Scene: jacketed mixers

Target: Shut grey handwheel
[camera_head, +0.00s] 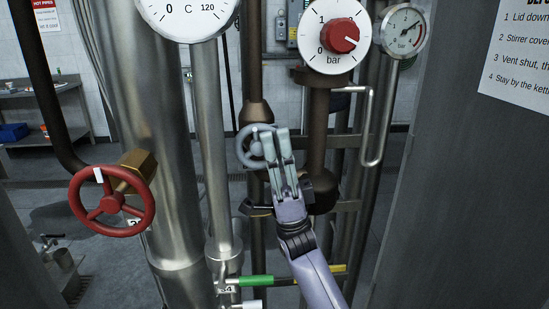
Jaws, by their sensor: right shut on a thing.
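The grey handwheel (246,154) sits on a brown vertical pipe near the middle of the head view. My right gripper (269,136) reaches up to it from below and is shut on its right side. The fingers cover part of the wheel's rim and hub. The left part of the rim shows clear of the fingers. My left gripper is not in view.
A red handwheel (111,201) stands out at the left on a brass valve. A red-knobbed dial (334,37) and a pressure gauge (405,30) are above right. A bent metal handle (368,125) hangs right of the wheel. A green lever (257,281) is below. A grey panel (450,190) bounds the right.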

